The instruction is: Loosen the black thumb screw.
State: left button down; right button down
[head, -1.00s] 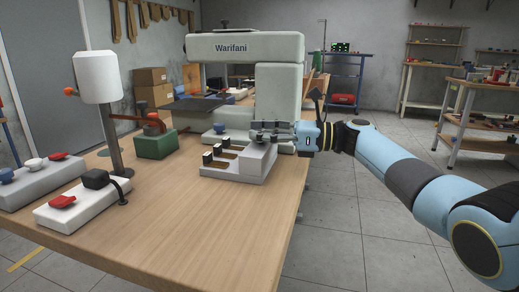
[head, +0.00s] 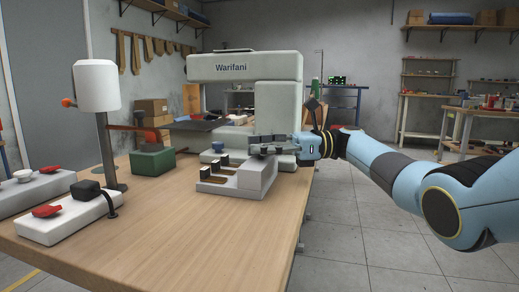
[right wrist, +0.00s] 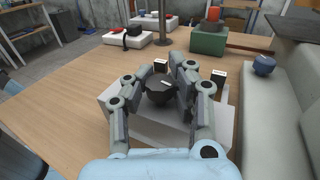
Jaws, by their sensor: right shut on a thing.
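The black thumb screw (right wrist: 161,88) shows in the right wrist view as a round dark knob with a pale mark on top. It sits at the grey slotted fixture (head: 238,189), which stands on the wooden table. My right gripper (right wrist: 168,82) has one finger on each side of the knob and is shut on it. In the head view my right gripper (head: 257,145) reaches in from the right over the fixture's back end. There the fingers hide the screw. My left gripper is in neither current view.
A pale machine marked Warifani (head: 240,68) stands just behind the fixture. A green block (head: 153,160) and a post with a white head (head: 98,86) stand to the left. A white box with red and black parts (head: 68,217) lies front left. The table's front middle is clear.

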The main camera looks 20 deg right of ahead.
jog(key=shift+d+f, duration=0.1)
jog(key=c, duration=1.2)
grip_release()
jog(key=shift+d, duration=0.15)
jog(key=shift+o, duration=0.7)
jog(key=s+d, duration=0.2)
jog(key=d, duration=0.9)
jog(key=shift+d, duration=0.3)
